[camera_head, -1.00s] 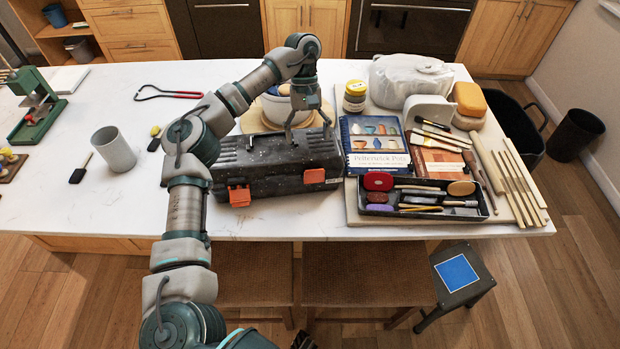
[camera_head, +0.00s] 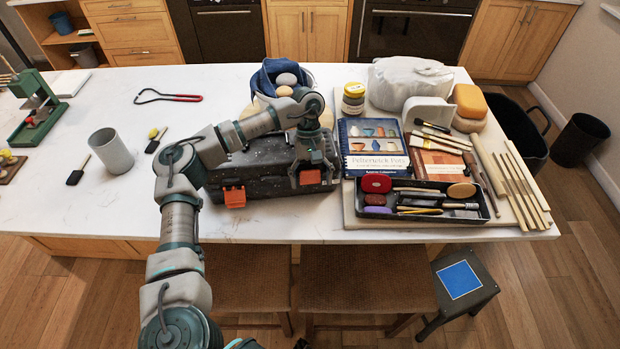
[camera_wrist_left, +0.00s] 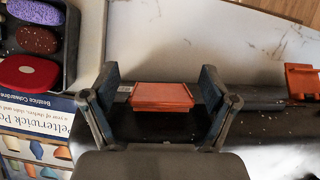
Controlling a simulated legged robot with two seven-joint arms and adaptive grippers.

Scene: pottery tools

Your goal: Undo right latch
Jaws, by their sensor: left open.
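A dark speckled toolbox (camera_head: 255,166) lies shut on the white table, with two orange latches on its front side. The right latch (camera_head: 310,177) is partly hidden by my left gripper (camera_head: 311,182), which is at the box's front right. In the left wrist view, the right latch (camera_wrist_left: 162,96) sits between the two spread fingers of my left gripper (camera_wrist_left: 158,80), with a gap on each side. The left latch (camera_head: 234,196) is clear of the gripper; it also shows in the left wrist view (camera_wrist_left: 302,80). Whether the right latch is fastened I cannot tell.
A blue pottery book (camera_head: 372,162) and a dark tray (camera_head: 400,214) of tools lie close on the right. A bowl with a blue cloth (camera_head: 266,78) stands behind the box. A grey cup (camera_head: 111,150) stands left. The table front left of the box is clear.

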